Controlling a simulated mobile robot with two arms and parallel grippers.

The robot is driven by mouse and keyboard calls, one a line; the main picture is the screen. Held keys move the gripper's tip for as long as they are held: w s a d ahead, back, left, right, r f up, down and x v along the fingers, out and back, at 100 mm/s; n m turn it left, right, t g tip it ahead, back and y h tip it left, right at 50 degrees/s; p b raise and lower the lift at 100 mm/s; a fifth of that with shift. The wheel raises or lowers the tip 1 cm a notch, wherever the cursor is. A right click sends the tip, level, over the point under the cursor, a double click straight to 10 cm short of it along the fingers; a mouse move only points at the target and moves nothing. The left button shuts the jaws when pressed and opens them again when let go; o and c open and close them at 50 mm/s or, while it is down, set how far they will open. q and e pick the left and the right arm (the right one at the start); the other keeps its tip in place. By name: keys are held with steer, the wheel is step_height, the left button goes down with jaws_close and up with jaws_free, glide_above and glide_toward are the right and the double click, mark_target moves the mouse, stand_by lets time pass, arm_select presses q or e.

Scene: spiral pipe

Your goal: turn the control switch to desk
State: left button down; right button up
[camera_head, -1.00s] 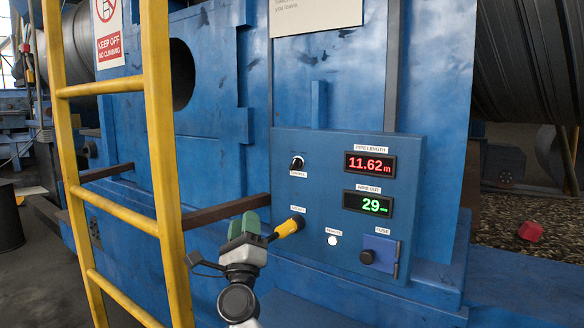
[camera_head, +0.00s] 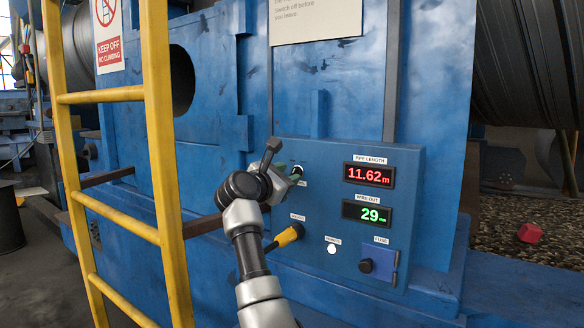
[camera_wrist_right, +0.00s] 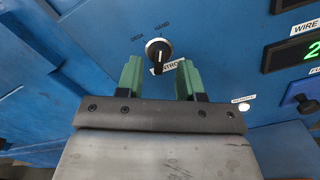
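The control switch (camera_wrist_right: 158,52) is a round black and silver rotary knob on the blue panel. In the right wrist view the labels DESK and HAND stand above it, DESK to the left; a white mark shows near the knob's top. My right gripper (camera_wrist_right: 158,78) is open, its green fingers to the left and right just below the knob, with nothing between them that I can see held. In the head view my right gripper (camera_head: 290,173) is at the switch (camera_head: 299,168), which it partly hides. My left gripper is not in view.
The panel (camera_head: 335,155) also bears a red display (camera_head: 369,174), a green display (camera_head: 367,213), a yellow-handled lever (camera_head: 287,236), a white button (camera_head: 331,249) and a fuse box (camera_head: 379,266). A yellow ladder (camera_head: 158,120) stands left of my right arm.

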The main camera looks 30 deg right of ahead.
mark_target(295, 173)
steer(key=shift+p+x, duration=0.35)
steer(key=shift+x, duration=1)
steer(key=shift+c, duration=0.4)
steer(key=c, duration=0.5)
